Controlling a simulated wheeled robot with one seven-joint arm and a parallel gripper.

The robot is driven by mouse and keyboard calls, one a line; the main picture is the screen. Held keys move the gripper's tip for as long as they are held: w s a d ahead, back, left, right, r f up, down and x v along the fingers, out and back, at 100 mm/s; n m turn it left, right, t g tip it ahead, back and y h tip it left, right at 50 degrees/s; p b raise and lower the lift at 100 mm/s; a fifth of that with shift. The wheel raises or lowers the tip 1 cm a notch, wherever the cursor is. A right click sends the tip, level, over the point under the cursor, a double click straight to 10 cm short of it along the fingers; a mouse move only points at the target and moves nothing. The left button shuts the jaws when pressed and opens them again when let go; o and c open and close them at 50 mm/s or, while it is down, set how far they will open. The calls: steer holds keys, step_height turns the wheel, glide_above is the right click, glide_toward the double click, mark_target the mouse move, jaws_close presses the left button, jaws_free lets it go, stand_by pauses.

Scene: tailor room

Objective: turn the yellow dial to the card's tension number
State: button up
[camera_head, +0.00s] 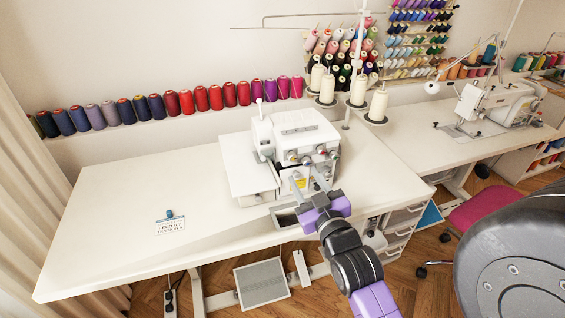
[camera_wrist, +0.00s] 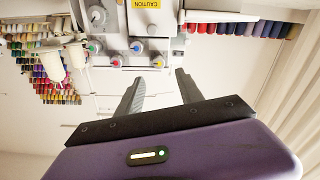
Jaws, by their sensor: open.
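The white overlock sewing machine (camera_head: 300,135) stands on the white table. Its front has a row of dials with coloured centres. In the wrist view, the yellow dial (camera_wrist: 158,62) appears just beyond and between my fingertips; its number cannot be read. In the head view I cannot pick it out clearly. My gripper (camera_head: 303,175) is open and empty in front of the machine; it also shows in the wrist view (camera_wrist: 159,75). Contact with the dial cannot be told. The small card (camera_head: 171,227) lies on the table at the left; its printing is too small to read surely.
A small blue object (camera_head: 170,214) is at the card's top edge. Blue, red and green-centred dials sit close beside the yellow one. Cream thread cones (camera_head: 358,91) stand behind the machine. The left part of the table (camera_head: 110,200) is mostly clear.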

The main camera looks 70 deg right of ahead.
mark_target(293, 158)
steer(key=shift+p+x, duration=0.6)
steer(key=shift+x, duration=3.2)
jaws_close()
